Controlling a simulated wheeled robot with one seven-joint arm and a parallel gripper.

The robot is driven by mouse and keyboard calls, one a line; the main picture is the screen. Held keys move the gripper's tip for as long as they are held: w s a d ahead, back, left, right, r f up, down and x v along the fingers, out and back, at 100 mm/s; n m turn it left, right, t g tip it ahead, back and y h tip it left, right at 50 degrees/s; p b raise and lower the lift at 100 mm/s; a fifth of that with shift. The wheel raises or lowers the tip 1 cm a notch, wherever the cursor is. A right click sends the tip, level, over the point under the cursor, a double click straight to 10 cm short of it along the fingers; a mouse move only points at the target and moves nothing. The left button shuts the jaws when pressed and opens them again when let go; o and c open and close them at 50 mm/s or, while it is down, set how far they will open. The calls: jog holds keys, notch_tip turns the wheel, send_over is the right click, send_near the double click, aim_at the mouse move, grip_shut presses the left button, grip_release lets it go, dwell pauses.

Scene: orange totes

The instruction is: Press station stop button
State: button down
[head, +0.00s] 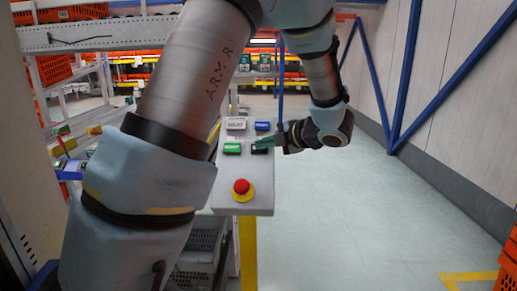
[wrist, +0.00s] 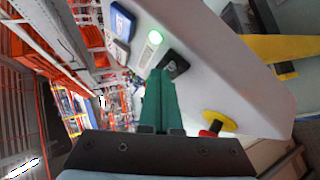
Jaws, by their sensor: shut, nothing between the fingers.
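The control panel (head: 232,199) stands in front of me, left of my gripper. Its red mushroom button (head: 241,187) on a yellow base is at the near end; it shows in the wrist view (wrist: 212,128). A black button (head: 259,149) sits at the panel's right, beside a green button (head: 232,148); no label is readable. My gripper (head: 264,143) is shut and empty. In the wrist view, its green fingers (wrist: 160,73) end right by the black button (wrist: 174,65). I cannot tell whether they touch it.
A white button (head: 236,124) and a blue button (head: 262,126) are at the panel's far end. Orange totes (head: 52,68) fill racks at the left. Open floor (head: 340,220) lies right of the panel.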

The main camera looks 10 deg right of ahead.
dwell(0.4)
jog(key=shift+s+a+r+p, duration=0.15)
jog(key=shift+s+r+p, duration=0.35)
jog(key=shift+r, duration=0.15)
jog(key=s+r+p, duration=0.2)
jog(key=s+r, duration=0.1)
jog(key=r, duration=0.1)
jog(key=shift+s+a+r+p, duration=0.3)
jog(key=shift+s+a+p, duration=0.05)
jog(key=shift+s+p, duration=0.05)
dwell(0.5)
